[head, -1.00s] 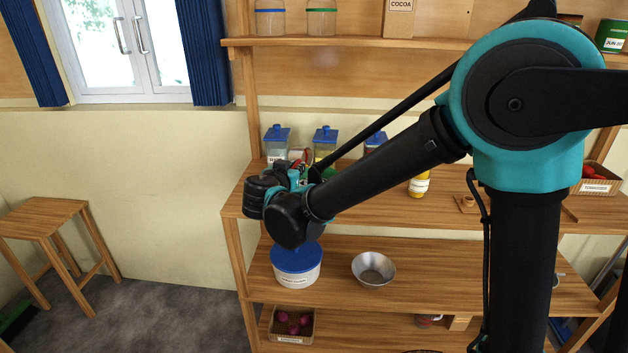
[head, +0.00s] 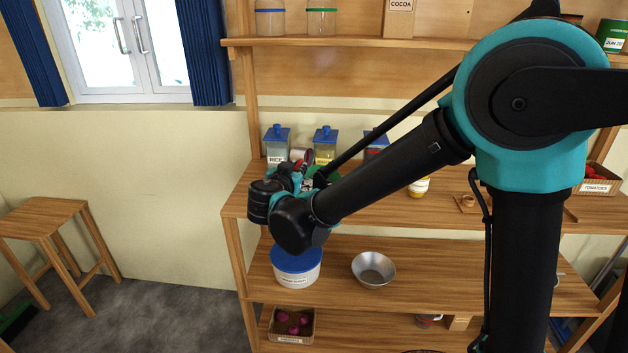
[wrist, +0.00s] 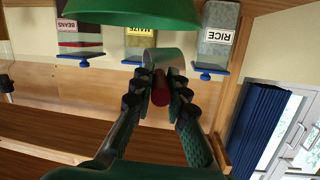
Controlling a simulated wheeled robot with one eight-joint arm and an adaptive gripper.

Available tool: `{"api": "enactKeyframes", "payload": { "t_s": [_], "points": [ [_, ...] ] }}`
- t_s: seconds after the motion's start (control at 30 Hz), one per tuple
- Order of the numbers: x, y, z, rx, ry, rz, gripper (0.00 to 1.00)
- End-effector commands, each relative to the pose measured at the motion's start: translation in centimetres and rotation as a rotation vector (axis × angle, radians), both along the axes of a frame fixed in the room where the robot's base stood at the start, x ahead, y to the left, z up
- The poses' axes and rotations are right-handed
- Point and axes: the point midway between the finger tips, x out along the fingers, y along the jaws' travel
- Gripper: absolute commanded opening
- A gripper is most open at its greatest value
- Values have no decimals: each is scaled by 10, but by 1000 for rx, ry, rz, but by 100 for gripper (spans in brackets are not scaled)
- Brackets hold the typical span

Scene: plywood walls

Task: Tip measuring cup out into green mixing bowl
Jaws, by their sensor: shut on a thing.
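My gripper (wrist: 160,98) is shut on the red handle of the measuring cup (wrist: 163,60), a grey metal cup held out beyond the fingertips in the wrist view. In the head view the cup (head: 301,155) shows small above my wrist, partly hidden by it. The green mixing bowl (wrist: 135,12) fills the top of the upside-down wrist view, close to the cup. In the head view only a bit of the bowl (head: 328,172) shows behind my arm. The cup's mouth and any contents cannot be seen clearly.
Jars of rice (head: 277,147), maize (head: 325,143) and beans (head: 376,142) stand at the back of the worktop (head: 450,220). A yellow-and-white container (head: 419,187) stands to the right. A blue-lidded tub (head: 297,268) and metal bowl (head: 373,269) sit on the shelf below.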

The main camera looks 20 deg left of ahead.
Motion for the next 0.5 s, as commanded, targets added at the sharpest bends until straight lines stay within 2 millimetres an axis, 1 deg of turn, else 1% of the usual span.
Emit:
{"api": "enactKeyframes", "payload": {
  "t_s": [0.5],
  "points": [
    [0, -2, 0, 56, -12, 0, 0]
  ]
}}
